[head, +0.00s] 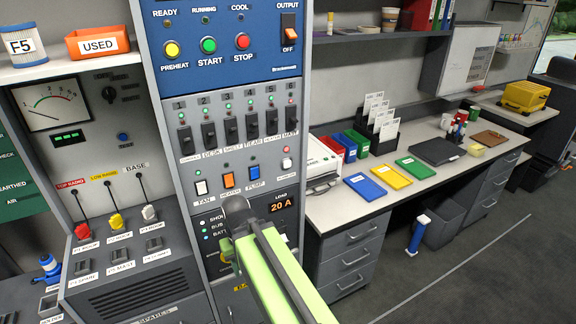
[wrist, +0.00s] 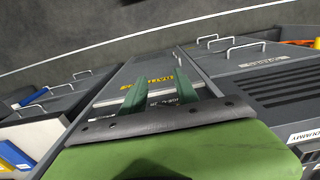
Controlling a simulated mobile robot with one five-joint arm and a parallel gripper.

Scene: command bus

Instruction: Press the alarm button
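A tall grey control column (head: 168,130) holds the buttons and switches. Round yellow PREHEAT (head: 172,49), green START (head: 208,45) and red STOP (head: 243,41) buttons sit on its blue top panel. In the head view my arm covers the column's lower part.
A desk (head: 330,205) with coloured folders and trays stands to the right. An orange USED bin (head: 97,43) sits on a shelf. The floor (head: 450,260) at right is mostly clear.

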